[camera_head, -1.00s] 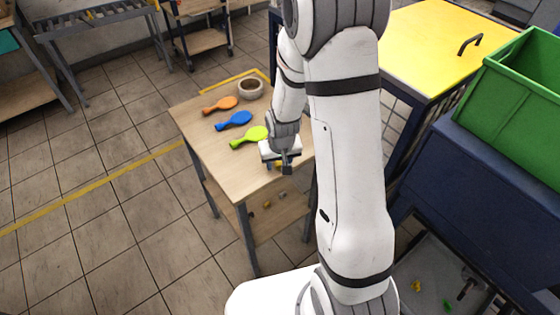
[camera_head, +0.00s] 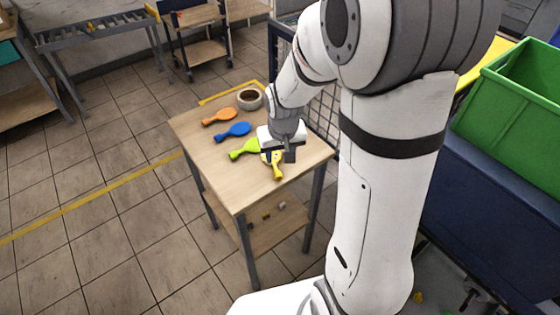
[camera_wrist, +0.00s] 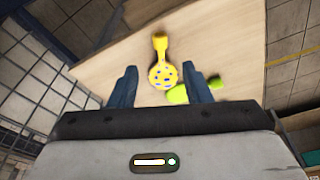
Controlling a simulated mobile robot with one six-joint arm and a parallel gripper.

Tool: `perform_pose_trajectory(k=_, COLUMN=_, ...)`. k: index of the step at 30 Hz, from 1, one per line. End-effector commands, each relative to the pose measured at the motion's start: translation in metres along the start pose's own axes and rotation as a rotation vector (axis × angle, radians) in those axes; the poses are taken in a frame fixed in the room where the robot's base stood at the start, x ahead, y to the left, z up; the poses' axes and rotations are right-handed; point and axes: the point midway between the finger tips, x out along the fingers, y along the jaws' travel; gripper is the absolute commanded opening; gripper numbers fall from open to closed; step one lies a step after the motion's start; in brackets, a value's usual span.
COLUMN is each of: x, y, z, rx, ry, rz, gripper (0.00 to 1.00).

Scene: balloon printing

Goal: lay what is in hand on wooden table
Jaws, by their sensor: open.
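The wooden table (camera_head: 222,168) stands in the middle of the head view. A yellow balloon with a blue spotted print (camera_wrist: 163,72) lies on it, its neck pointing away in the wrist view. Its yellow neck also shows in the head view (camera_head: 277,172). My gripper (camera_wrist: 158,86) is open above the yellow balloon, with the fingers apart on either side and nothing held. In the head view my gripper (camera_head: 279,153) hides part of the balloon. A green balloon (camera_head: 243,149) lies close to it, partly behind my gripper.
A blue balloon (camera_head: 233,131), an orange balloon (camera_head: 220,117) and a round bowl (camera_head: 249,98) are on the same table. A green crate (camera_head: 515,105) stands at the right. The table's front left is clear.

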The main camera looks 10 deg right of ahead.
Motion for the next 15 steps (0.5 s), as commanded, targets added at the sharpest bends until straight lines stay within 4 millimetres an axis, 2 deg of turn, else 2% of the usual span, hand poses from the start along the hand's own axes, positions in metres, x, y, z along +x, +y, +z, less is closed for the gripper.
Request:
perform_pose_trajectory(k=8, x=-0.028, y=0.001, z=0.006, rx=0.001, ry=0.009, rz=0.0, gripper=0.44)
perform_pose_trajectory(k=11, x=-0.051, y=0.003, z=0.018, rx=0.002, ry=0.02, rz=0.001, gripper=0.44)
perform_pose_trajectory(k=15, x=-0.09, y=0.006, z=0.043, rx=0.002, ry=0.04, rz=0.001, gripper=0.44)
